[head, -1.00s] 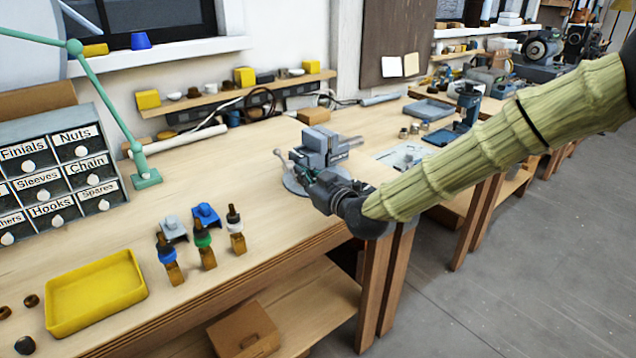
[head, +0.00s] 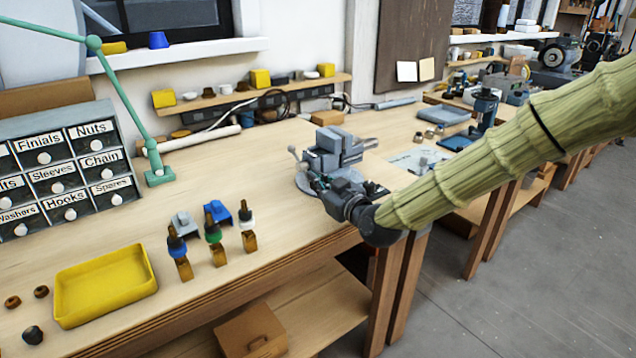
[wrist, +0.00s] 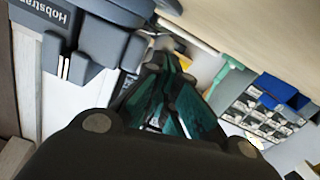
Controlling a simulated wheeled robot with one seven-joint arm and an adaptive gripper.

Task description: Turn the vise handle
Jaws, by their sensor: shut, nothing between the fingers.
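The grey vise (head: 338,150) stands on its round base near the front edge of the bench. Its handle (head: 293,152) shows as a small bar with a rounded end at the vise's left. My gripper (head: 318,184) is just in front of the vise, low and close to its base. In the wrist view the vise body (wrist: 95,28) fills the upper left, and my gripper's fingers (wrist: 165,75) are together with nothing between them. The handle is hard to make out behind the fingers there, and I cannot tell whether they touch it.
A labelled drawer cabinet (head: 65,175) and a green lamp arm (head: 120,100) are farther left. Bare benchtop (head: 250,165) lies between lamp and vise.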

